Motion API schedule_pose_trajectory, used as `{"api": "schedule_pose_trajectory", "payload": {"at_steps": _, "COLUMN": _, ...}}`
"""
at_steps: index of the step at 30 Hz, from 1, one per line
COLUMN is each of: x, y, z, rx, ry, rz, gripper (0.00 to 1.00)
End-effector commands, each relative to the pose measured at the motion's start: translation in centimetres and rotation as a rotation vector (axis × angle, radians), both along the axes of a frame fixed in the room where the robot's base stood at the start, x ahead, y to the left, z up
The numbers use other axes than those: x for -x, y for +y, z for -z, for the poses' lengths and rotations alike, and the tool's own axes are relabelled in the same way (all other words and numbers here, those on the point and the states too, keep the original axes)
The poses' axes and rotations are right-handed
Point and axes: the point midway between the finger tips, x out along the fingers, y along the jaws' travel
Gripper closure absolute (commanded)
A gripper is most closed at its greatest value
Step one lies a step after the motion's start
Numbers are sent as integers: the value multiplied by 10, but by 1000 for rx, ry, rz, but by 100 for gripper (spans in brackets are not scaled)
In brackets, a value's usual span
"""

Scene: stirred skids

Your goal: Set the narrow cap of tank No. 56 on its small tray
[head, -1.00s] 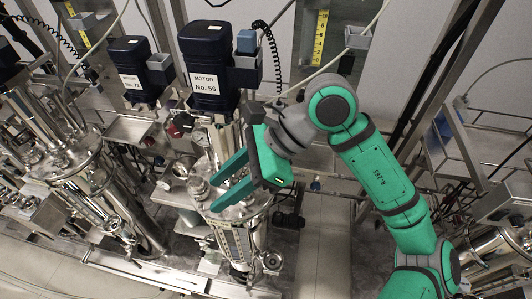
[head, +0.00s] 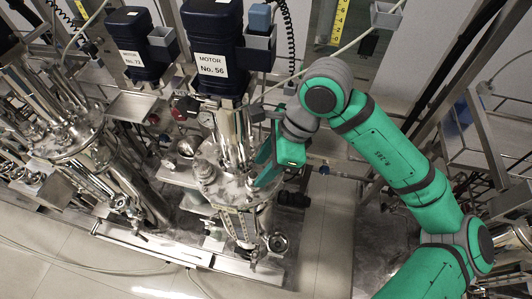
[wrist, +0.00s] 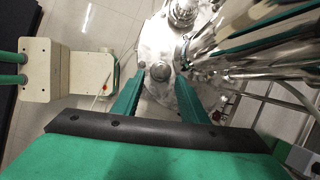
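Tank No. 56 stands under the dark motor labelled No. 56 (head: 210,68), and its shiny round lid (head: 232,190) carries several metal fittings. In the wrist view the lid (wrist: 152,45) lies ahead of my gripper (wrist: 160,92). A small round metal cap (wrist: 160,71) on the lid shows between the two green fingers, just beyond their tips. The fingers are apart with nothing between them. In the head view my gripper (head: 266,168) is at the right edge of the lid, partly hiding it. I cannot tell for sure which fitting is the narrow cap or which plate is its small tray.
A metal plate (head: 130,107) sits between the tanks. Pipes and the motor column (wrist: 235,55) crowd the right of the wrist view.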

Motion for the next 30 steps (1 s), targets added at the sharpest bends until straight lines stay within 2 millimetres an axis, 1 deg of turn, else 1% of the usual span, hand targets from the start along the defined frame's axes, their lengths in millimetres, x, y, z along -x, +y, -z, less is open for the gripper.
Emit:
{"api": "schedule_pose_trajectory", "payload": {"at_steps": 1, "x": 0, "y": 5, "z": 7, "rx": -1, "ry": 1, "rz": -6, "gripper": 61}}
{"api": "schedule_pose_trajectory", "payload": {"at_steps": 3, "x": 0, "y": 11, "z": 14, "rx": -1, "ry": 2, "rz": -11, "gripper": 61}}
{"api": "schedule_pose_trajectory", "payload": {"at_steps": 7, "x": 0, "y": 18, "z": 23, "rx": 0, "ry": 1, "rz": -18, "gripper": 61}}
{"api": "schedule_pose_trajectory", "payload": {"at_steps": 12, "x": -1, "y": 20, "z": 28, "rx": 0, "ry": 0, "rz": -18, "gripper": 61}}
{"api": "schedule_pose_trajectory", "payload": {"at_steps": 18, "x": -1, "y": 19, "z": 28, "rx": 0, "ry": -1, "rz": -17, "gripper": 61}}
{"api": "schedule_pose_trajectory", "payload": {"at_steps": 19, "x": -1, "y": 19, "z": 28, "rx": 0, "ry": 0, "rz": -16, "gripper": 63}}
{"api": "schedule_pose_trajectory", "payload": {"at_steps": 20, "x": -1, "y": 19, "z": 28, "rx": 0, "ry": 0, "rz": -16, "gripper": 70}}
{"api": "schedule_pose_trajectory", "payload": {"at_steps": 21, "x": -1, "y": 19, "z": 28, "rx": 0, "ry": 0, "rz": -16, "gripper": 80}}
{"api": "schedule_pose_trajectory", "payload": {"at_steps": 24, "x": -1, "y": 18, "z": 28, "rx": 0, "ry": 0, "rz": -14, "gripper": 100}}
{"api": "schedule_pose_trajectory", "payload": {"at_steps": 30, "x": -1, "y": 18, "z": 28, "rx": 1, "ry": -1, "rz": -13, "gripper": 100}}
